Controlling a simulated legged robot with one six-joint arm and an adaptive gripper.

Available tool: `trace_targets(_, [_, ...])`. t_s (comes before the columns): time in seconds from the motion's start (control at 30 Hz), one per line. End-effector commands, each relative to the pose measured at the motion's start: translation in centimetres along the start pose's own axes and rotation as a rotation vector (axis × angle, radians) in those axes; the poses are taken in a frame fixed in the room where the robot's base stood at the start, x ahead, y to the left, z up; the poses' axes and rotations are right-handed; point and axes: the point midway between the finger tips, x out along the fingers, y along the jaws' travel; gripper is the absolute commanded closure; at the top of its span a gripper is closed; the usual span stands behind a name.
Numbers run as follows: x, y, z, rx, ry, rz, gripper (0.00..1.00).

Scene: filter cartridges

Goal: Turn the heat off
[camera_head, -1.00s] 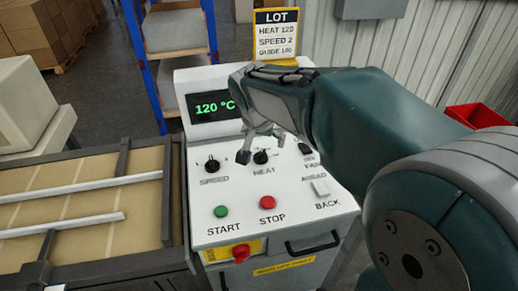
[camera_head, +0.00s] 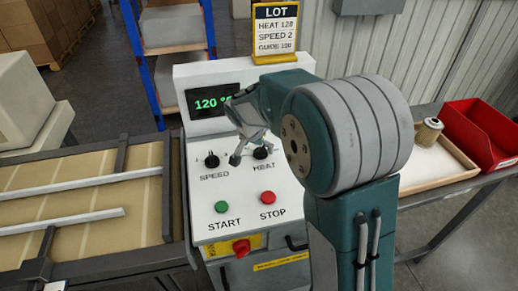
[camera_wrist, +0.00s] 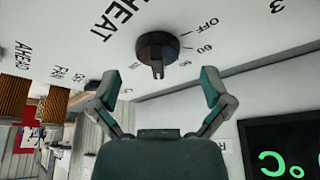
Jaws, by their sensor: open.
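The black HEAT knob (camera_wrist: 160,52) is on the white control panel in the wrist view, above and between my fingertips. Its pointer ridge faces the bottom of that picture, and the OFF mark (camera_wrist: 207,28) is to its right. My gripper (camera_wrist: 161,86) is open and empty, its two fingers spread with a gap to the knob. In the head view the HEAT knob (camera_head: 262,152) shows beside my gripper (camera_head: 250,151), which hangs over the panel. The green display (camera_head: 212,103) is partly covered by my gripper and shows 120.
The SPEED knob (camera_head: 212,160) is left of HEAT. The green START button (camera_head: 221,207) and red STOP button (camera_head: 267,198) are below. A LOT sign (camera_head: 276,30) stands behind the panel. A red bin (camera_head: 485,130) and a tray (camera_head: 440,180) are at right. My arm hides the panel's right side.

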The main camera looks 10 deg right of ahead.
Motion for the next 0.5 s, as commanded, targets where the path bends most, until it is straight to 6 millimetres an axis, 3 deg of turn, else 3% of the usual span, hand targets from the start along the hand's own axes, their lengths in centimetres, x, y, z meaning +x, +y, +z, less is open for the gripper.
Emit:
trace_targets(0.2, [1.8,0.0,0.0,-0.001,0.000,-0.001,0.01])
trace_targets(0.47, [1.9,0.0,0.0,-0.001,0.001,-0.001,0.01])
trace_targets(0.5, [1.9,0.0,0.0,-0.001,0.001,-0.001,0.19])
